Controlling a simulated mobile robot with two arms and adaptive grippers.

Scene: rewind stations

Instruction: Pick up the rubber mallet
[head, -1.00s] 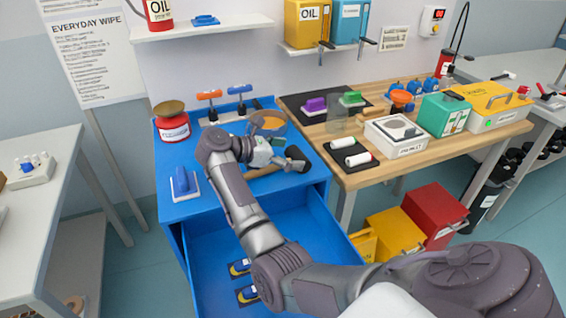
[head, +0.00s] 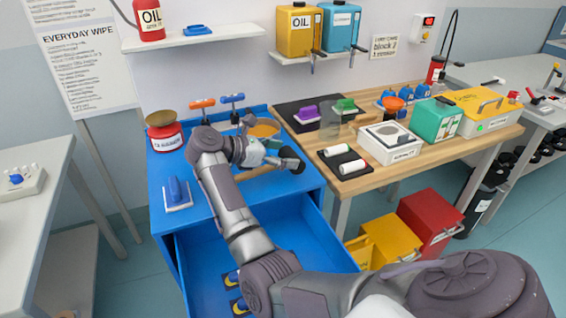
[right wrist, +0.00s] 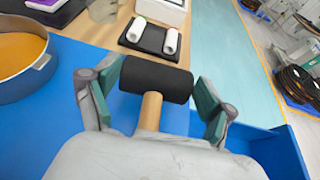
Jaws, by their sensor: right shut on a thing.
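The rubber mallet has a black cylindrical head (head: 291,160) and a light wooden handle (head: 256,173). It is at the right side of the blue bench top in the head view. My right gripper (head: 272,152) is shut on the mallet. In the right wrist view, the black head (right wrist: 156,79) lies crosswise between the green-padded fingers (right wrist: 155,98), and the handle (right wrist: 150,112) runs back towards the palm. The exact contact is hidden behind the wrist housing. I cannot tell for certain how far the mallet is above the bench. My left gripper is not in view.
A pan with orange contents (head: 263,128) stands close behind the gripper. A blue-handled block (head: 176,193) is at the bench's front left. The blue drawer (head: 285,240) is open below. The wooden table (head: 420,150) with white rollers (head: 352,166) adjoins on the right.

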